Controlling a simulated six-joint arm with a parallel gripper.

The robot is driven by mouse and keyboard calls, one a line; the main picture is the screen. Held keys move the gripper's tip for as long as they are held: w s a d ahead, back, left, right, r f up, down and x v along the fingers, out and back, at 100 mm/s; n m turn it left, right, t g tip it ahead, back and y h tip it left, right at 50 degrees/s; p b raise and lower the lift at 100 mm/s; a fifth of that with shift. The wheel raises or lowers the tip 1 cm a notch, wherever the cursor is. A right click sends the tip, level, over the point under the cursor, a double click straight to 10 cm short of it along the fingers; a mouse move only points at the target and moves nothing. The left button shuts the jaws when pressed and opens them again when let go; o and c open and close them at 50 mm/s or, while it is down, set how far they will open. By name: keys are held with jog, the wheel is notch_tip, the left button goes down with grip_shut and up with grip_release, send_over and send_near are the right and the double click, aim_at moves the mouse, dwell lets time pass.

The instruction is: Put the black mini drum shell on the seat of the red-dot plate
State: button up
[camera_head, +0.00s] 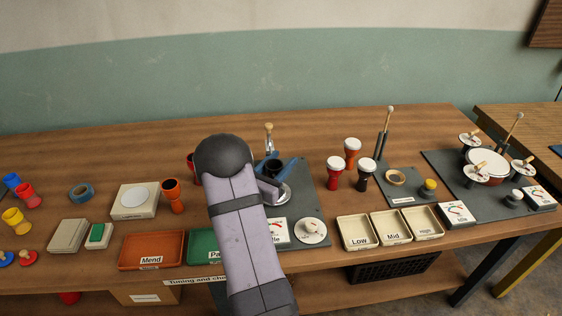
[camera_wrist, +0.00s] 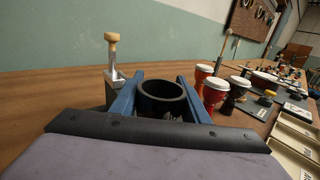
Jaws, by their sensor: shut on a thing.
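My gripper (camera_wrist: 160,112) has its two blue fingers on either side of the black mini drum shell (camera_wrist: 161,90), shut on it. The shell is a dark open ring, roughly upright, with its mouth facing up. Whether the shell touches anything below is hidden.
A metal post with a wooden knob (camera_wrist: 112,50) stands close left of the fingers. Red and black goblet drums (camera_head: 350,165) stand to the right. A dial card (camera_head: 277,233) and a saucer with a knob (camera_head: 311,231) are in front. Cream trays (camera_head: 357,245) lie right; the back table strip is clear.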

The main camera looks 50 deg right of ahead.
aim_at(269, 175)
jog(key=shift+f, duration=0.1)
jog(key=shift+f, duration=0.15)
jog(key=o, duration=0.8)
jog(key=shift+r, duration=0.3)
jog(key=a+b, duration=0.1)
jog(key=a, duration=0.3)
jog(key=s+a+b, duration=0.1)
jog(key=a, duration=0.3)
jog(key=a+b, duration=0.1)
jog(key=a, duration=0.3)
jog(key=shift+s+f, duration=0.1)
jog(key=shift+s, duration=0.05)
